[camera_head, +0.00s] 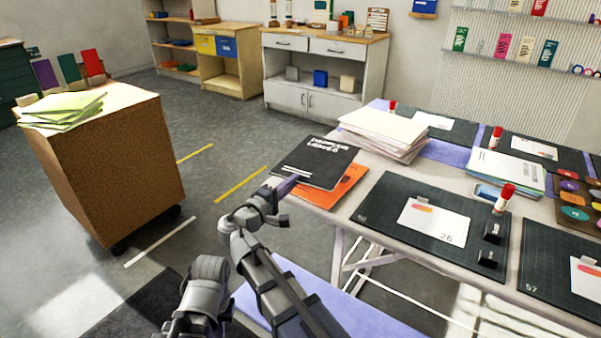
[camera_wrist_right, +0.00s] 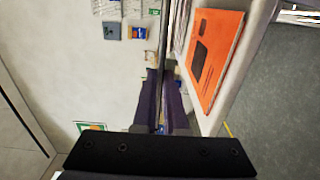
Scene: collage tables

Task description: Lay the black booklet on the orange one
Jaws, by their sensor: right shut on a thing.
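The black booklet (camera_head: 316,161) with white lettering is held at its near left edge by my right gripper (camera_head: 288,185), which is shut on it. The orange booklet (camera_head: 340,190) lies on the table's left end, partly hidden beneath the black one in the head view. In the right wrist view the orange booklet (camera_wrist_right: 214,58) shows a dark printed patch. There the black booklet (camera_wrist_right: 165,65) is a thin edge-on strip between my purple fingers (camera_wrist_right: 164,95), with a gap to the orange one.
A stack of pale papers (camera_head: 385,132) stands just behind the booklets. A dark cutting mat (camera_head: 385,208) with a white card (camera_head: 434,222) lies to their right. A brown cabinet (camera_head: 105,165) with green folders stands at the left. Open floor lies between it and the table.

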